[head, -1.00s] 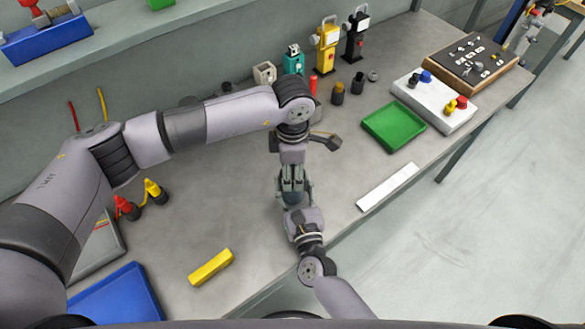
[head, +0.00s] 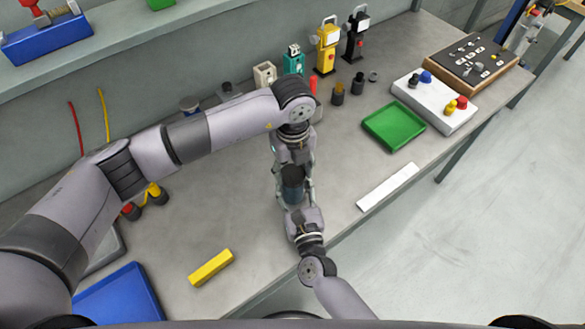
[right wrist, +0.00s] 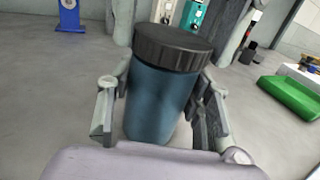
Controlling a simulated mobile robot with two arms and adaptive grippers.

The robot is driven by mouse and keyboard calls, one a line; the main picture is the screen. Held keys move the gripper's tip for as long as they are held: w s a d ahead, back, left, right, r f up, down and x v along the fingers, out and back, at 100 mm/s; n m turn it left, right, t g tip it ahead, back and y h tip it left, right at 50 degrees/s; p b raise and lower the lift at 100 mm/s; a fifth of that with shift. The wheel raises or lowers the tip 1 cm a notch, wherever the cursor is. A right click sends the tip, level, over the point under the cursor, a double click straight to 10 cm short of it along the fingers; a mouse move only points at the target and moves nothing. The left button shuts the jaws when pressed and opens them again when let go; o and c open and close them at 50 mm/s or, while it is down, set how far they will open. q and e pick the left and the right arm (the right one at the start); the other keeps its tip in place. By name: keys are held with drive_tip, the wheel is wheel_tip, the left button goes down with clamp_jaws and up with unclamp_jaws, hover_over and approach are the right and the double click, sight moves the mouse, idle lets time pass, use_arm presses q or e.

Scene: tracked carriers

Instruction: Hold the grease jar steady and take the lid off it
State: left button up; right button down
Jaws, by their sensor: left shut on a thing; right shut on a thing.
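The grease jar is a blue cylinder (right wrist: 158,105) with a ribbed black lid (right wrist: 172,46) seated on top. In the head view the jar (head: 292,190) stands between my two grippers near the bench's front edge. My right gripper (head: 297,198) is shut on the jar body, with a finger on each side in the right wrist view. My left gripper (head: 293,168) comes from the far side and is shut on the lid, its fingers at lid height. The left hand hides part of the lid in the head view.
A green tray (head: 394,127), a white strip (head: 387,187) and a yellow block (head: 211,268) lie on the bench. A blue tray (head: 118,298) is at front left. Yellow (head: 326,47) and black (head: 356,34) devices stand at the back. Bare bench lies left of the jar.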

sight(293, 173)
use_arm(q)
drive_tip(key=n, duration=0.6)
drive_tip(key=shift+n, duration=0.3)
drive_tip(key=shift+r, duration=0.25)
drive_tip(key=shift+r, duration=0.9)
drive_tip(key=shift+r, duration=2)
use_arm(e)
drive_tip(key=c, duration=0.7)
unclamp_jaws()
